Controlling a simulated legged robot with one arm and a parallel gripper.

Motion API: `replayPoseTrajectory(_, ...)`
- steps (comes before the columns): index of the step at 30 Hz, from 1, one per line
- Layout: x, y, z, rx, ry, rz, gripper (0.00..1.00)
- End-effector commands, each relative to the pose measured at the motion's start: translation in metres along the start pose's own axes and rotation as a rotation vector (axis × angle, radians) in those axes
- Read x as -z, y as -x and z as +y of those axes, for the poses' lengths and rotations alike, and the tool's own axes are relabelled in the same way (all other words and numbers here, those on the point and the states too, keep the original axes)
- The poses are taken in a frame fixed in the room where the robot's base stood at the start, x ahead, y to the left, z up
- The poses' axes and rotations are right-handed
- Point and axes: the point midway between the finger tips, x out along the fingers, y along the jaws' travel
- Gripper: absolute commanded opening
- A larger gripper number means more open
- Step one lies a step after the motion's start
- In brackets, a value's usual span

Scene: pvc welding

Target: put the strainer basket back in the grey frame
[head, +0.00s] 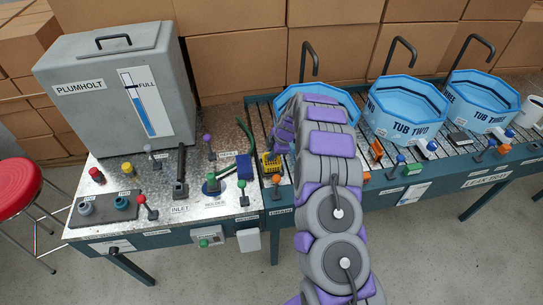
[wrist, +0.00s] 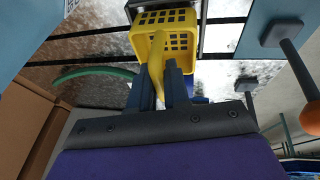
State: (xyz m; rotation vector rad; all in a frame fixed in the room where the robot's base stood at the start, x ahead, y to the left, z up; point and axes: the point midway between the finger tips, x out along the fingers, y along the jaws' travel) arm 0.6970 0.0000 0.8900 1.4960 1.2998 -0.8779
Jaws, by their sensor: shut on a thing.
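The yellow strainer basket (wrist: 150,42), with square holes in its walls, is at the top middle of the wrist view. My gripper (wrist: 164,88) is shut on its yellow handle (wrist: 155,82). In the head view the basket (head: 270,166) shows as a small yellow piece left of the first blue tub, at the bench joint. My gripper (head: 279,146) is just above it there, partly hidden by my arm. A grey frame (wrist: 199,14) edges the basket at the top of the wrist view. I cannot tell whether the basket is fully seated in it.
A blue block (head: 244,167) and a green hose (head: 246,133) are close left of the basket. An orange-topped lever (head: 277,184) stands in front. Blue tubs (head: 402,107) line the slatted bench to the right. A grey tank (head: 120,90) stands at left.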

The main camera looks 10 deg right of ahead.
Motion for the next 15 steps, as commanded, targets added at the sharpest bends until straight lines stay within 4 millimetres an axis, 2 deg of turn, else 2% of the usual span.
replayPoseTrajectory(3,-0.0034,-0.01,-0.0016,-0.001,0.0,0.0,0.0)
replayPoseTrajectory(13,-0.0039,-0.0119,-0.0022,-0.001,0.0,0.0,0.0)
replayPoseTrajectory(14,-0.0037,-0.0114,-0.0022,-0.001,0.0,0.0,0.18)
replayPoseTrajectory(15,-0.0036,-0.011,-0.0022,-0.001,0.0,0.0,0.22)
